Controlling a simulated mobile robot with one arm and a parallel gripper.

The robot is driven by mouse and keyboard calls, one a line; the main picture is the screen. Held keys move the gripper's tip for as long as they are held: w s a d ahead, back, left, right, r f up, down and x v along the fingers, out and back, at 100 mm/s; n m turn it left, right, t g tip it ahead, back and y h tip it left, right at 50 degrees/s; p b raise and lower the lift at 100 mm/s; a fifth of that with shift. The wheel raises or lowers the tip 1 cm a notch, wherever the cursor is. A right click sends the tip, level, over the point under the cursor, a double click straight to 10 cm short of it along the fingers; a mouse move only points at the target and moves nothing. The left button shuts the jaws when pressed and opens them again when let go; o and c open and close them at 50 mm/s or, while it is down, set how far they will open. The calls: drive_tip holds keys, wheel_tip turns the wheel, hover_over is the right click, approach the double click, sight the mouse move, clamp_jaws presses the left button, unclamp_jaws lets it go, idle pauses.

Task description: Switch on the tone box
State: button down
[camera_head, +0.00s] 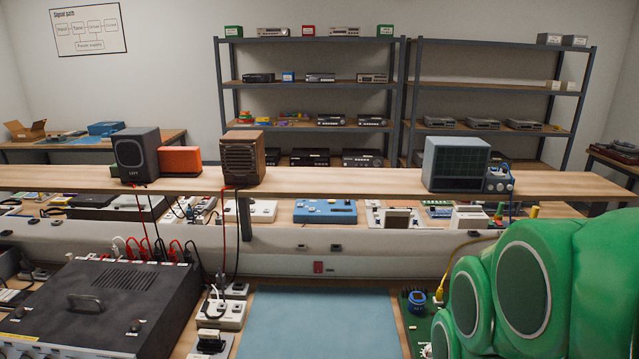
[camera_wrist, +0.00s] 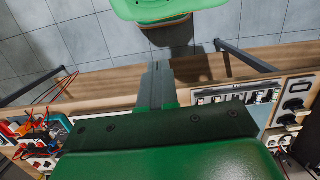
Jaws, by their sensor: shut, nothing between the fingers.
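I cannot tell for sure which thing is the tone box; no label reading that is legible on any device. Candidates in the head view are a blue box with small controls (camera_head: 326,211) on the bench under the shelf, and a small blue-grey box with knobs (camera_head: 499,182) beside the right speaker on the shelf. My gripper (camera_wrist: 159,66) shows in the wrist view with its two grey fingers together and nothing between them. It is over the wooden bench edge, with tiled floor beyond. In the head view my green arm fills the lower right, and the fingers are not visible there.
A wooden shelf (camera_head: 330,181) crosses the bench, carrying a dark speaker (camera_head: 137,156), a wooden speaker (camera_head: 243,158) and a large grey-blue speaker (camera_head: 457,164). A large black amplifier (camera_head: 105,295) with cables stands front left. A blue mat (camera_head: 315,325) lies clear in front.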

drive_tip(key=w+d+r+n+t+h, duration=0.15)
drive_tip(key=w+n, duration=0.25)
drive_tip(key=w, duration=0.8)
drive_tip(key=w+d+r+n+t+h, duration=0.15)
drive_tip(key=w+n, duration=0.35)
drive_tip(key=w, duration=0.8)
drive_tip(key=w+a+n+t+h, duration=0.1)
drive_tip(key=w+a+n+t, duration=0.15)
drive_tip(key=w+a, duration=0.4)
drive_tip(key=w+a+n+t+h, duration=0.1)
drive_tip(key=w+a+n+t, duration=0.2)
drive_tip(key=w, duration=0.7)
drive_tip(key=w+a+f+n+t+y, duration=0.1)
drive_tip(key=w+a+f+n, duration=0.15)
drive_tip(key=a, duration=0.45)
drive_tip(key=w+a+f+n+t, duration=0.15)
drive_tip(key=w+a, duration=0.25)
drive_tip(key=a, duration=0.4)
drive_tip(key=w+a+f+n+y, duration=0.1)
drive_tip(key=w+a+n, duration=0.2)
drive_tip(key=a, duration=0.4)
drive_tip(key=s+a+f+n+y, duration=0.1)
drive_tip(key=a+f+n+y, duration=0.1)
drive_tip(key=a, duration=0.9)
drive_tip(key=s+a+f+n+t+y, duration=0.1)
drive_tip(key=a+f+n, duration=0.3)
drive_tip(key=a, duration=0.8)
wheel_tip(320, 180, down, 2)
drive_tip(key=shift+s+y, duration=0.45)
drive_tip(key=shift+y, duration=0.05)
